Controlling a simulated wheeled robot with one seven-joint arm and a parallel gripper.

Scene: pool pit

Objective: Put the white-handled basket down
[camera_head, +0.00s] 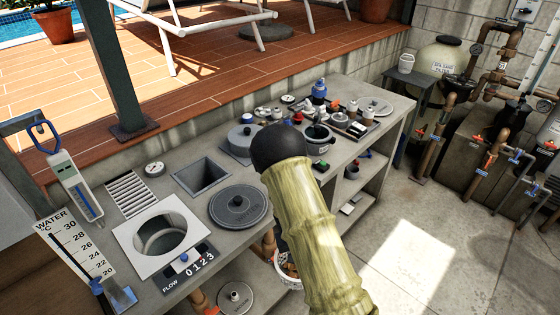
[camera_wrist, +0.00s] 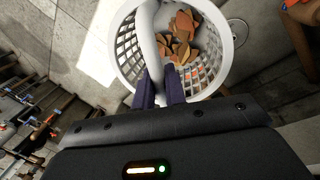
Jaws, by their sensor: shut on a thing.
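The white basket (camera_wrist: 128,42) is a round lattice basket with several brown and orange leaves (camera_wrist: 180,38) inside. Its thick white handle (camera_wrist: 147,35) arches over the opening and runs down between my gripper's dark purple fingers (camera_wrist: 170,88). My gripper is shut on the handle. In the head view only a part of the basket (camera_head: 291,283) shows, beside the counter's front and left of my arm, which hides the rest and my gripper. I cannot tell whether the basket's bottom touches anything.
A long grey counter (camera_head: 185,257) holds a square opening, a dark round lid (camera_head: 240,206) and several small items. Its lower shelf carries a round lid (camera_head: 235,297). Pipes with valves (camera_head: 480,165) stand at the right. The pale floor (camera_head: 425,235) right of my arm is clear.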

